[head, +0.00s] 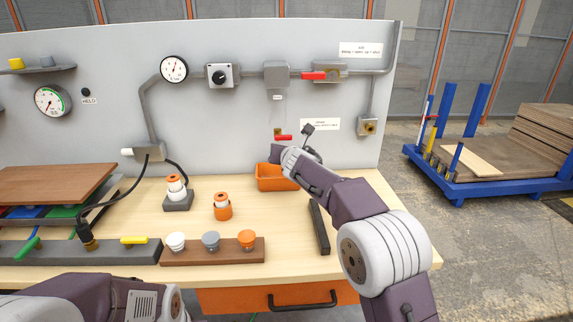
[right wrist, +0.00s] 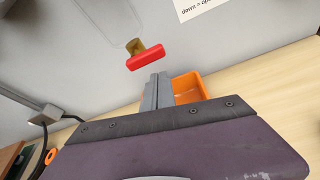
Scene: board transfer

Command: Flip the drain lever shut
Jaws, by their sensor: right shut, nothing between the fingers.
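The drain lever (head: 284,137) is a small red handle on a brass valve on the grey back panel. It lies sideways, about level, pointing right. In the right wrist view the red lever (right wrist: 146,57) shows just beyond my fingertips, with its brass valve (right wrist: 134,45) behind it. My right gripper (right wrist: 158,76) is shut and empty, its fingertips just below the lever with a small gap in the picture. In the head view my right wrist hides its fingers. My left arm shows at the bottom left, but its gripper is out of view.
An orange bin (head: 272,184) stands below the valve. A second red lever (head: 314,76) is on the pipe higher up. A label (head: 320,124) is right of the drain lever. A dark bar (head: 319,228) and a peg block (head: 212,252) lie on the bench.

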